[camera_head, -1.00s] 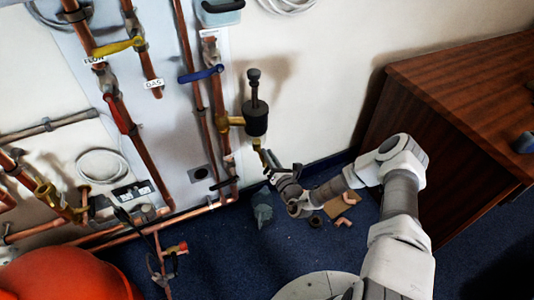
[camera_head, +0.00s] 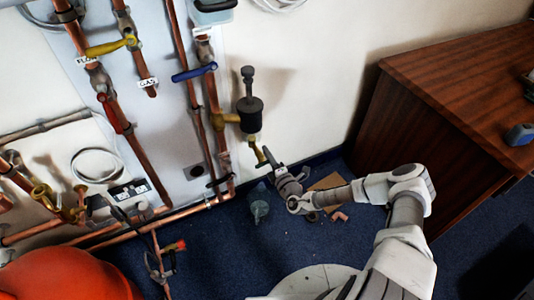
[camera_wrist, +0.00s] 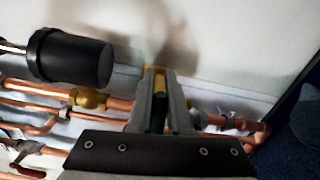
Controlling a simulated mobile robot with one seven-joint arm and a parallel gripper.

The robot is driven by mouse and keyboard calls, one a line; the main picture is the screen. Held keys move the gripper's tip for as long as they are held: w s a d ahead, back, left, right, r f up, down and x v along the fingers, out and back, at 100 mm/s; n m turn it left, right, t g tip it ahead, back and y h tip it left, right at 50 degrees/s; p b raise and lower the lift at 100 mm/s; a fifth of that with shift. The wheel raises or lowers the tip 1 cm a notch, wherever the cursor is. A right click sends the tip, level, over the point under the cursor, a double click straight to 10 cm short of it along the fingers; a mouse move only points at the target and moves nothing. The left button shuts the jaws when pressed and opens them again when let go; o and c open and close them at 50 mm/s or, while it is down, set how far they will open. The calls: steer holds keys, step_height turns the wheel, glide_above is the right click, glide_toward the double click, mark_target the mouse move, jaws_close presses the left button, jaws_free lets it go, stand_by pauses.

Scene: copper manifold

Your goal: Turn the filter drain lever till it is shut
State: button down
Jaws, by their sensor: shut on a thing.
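The black filter canister (camera_head: 251,116) hangs on the wall pipework, with a brass drain fitting (camera_head: 254,142) below it. In the wrist view the canister (camera_wrist: 72,57) is at upper left. My gripper (camera_head: 267,158) is at the drain fitting, below and right of the canister. In the wrist view my gripper (camera_wrist: 160,98) is shut on the small drain lever (camera_wrist: 160,84), a dark piece between the fingers with yellow-brass beside it. The fingers hide most of the lever, so its exact angle cannot be told.
A blue lever (camera_head: 194,73), a yellow lever (camera_head: 109,48) and a red lever (camera_head: 113,113) sit on pipes to the left. A wooden desk (camera_head: 450,85) stands at right. A grey object (camera_head: 259,208) and loose bits lie on the blue floor below my gripper.

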steer(key=shift+f+m, duration=0.35)
steer(key=shift+m, duration=0.65)
steer(key=shift+s, duration=0.1)
steer(key=c, duration=0.8)
jaws_free()
steer(key=shift+c, duration=0.2)
steer(key=p+v, duration=0.4)
steer(key=v, duration=1.3)
steer(key=shift+s, duration=0.15)
steer(key=shift+d+r, duration=0.1)
